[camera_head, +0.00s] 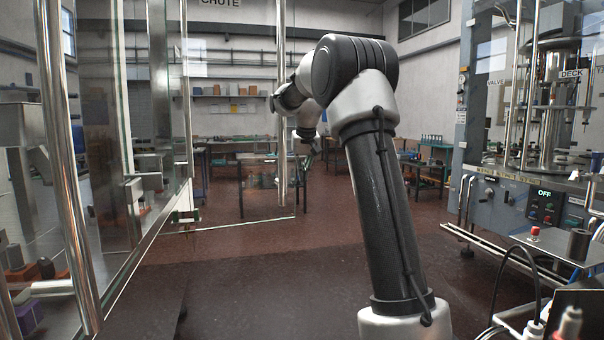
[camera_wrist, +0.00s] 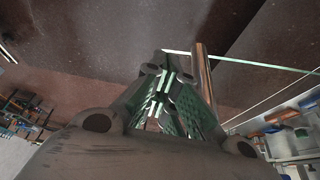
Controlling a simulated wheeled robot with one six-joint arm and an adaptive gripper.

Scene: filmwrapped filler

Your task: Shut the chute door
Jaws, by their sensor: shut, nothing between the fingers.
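The chute door (camera_head: 243,223) is a clear glass panel with thin edges, marked CHUTE at the top. It stands open, swung out from the glass enclosure on the left. A tall metal bar handle (camera_head: 282,100) runs down near its free edge. My gripper (camera_head: 309,150) is beside that handle, at its right in the head view, small and partly hidden by my wrist. In the wrist view, the shut, empty fingers (camera_wrist: 165,78) are close to the handle (camera_wrist: 204,72) and the door's glass edge (camera_wrist: 240,62). I cannot tell whether they touch.
The glass enclosure (camera_head: 65,150) with metal posts fills the left. A grey machine (camera_head: 545,205) with a control panel stands at the right. Benches (camera_head: 260,185) line the back. The red-brown floor (camera_head: 240,285) between them is clear.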

